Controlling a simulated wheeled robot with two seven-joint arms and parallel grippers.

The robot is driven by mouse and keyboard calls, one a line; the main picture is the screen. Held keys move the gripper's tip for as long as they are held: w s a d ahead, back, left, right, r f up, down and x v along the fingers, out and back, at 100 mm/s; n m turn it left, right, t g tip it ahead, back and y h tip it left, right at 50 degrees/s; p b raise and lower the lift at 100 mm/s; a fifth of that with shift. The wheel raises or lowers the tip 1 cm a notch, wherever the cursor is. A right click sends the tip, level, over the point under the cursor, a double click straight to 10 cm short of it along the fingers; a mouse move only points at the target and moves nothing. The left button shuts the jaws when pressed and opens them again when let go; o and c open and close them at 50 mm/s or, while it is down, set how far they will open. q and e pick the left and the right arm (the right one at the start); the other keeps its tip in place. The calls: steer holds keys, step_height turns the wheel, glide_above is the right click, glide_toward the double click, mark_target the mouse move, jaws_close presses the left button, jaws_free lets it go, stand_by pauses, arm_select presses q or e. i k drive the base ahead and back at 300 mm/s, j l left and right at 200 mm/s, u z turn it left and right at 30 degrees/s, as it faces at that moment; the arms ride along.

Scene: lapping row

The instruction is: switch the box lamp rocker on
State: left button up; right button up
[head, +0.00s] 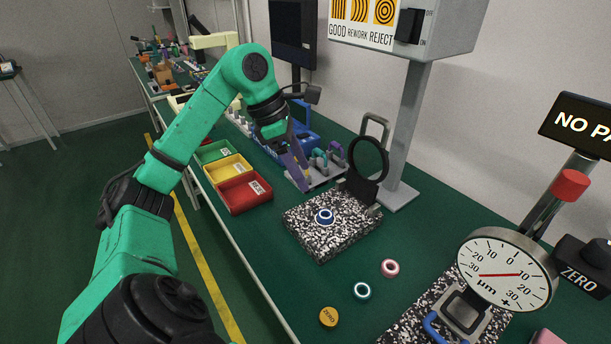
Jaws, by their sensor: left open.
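The box lamp rocker (409,26) is a black switch on the side of the grey lamp box (452,27) at the top of the head view. OFF is printed by its upper end and ON by its lower end. I cannot tell surely which end is pressed in. The box's front panel (363,22) shows yellow and black patterns over GOOD, REWORK, REJECT. My left gripper (298,150) is open, left of and below the rocker, over the bench and well apart from the rocker. Its fingers partly blend with the tools behind. My right gripper is not in view.
A grey post (411,125) carries the lamp box. A black round-framed lens (369,158) stands by a speckled block (327,236) with a blue ring (325,216). Green, yellow and red bins (246,196) lie left. A dial gauge (506,271) stands front right.

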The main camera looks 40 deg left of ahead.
mark_target(406, 22)
steer(key=k, duration=1.5)
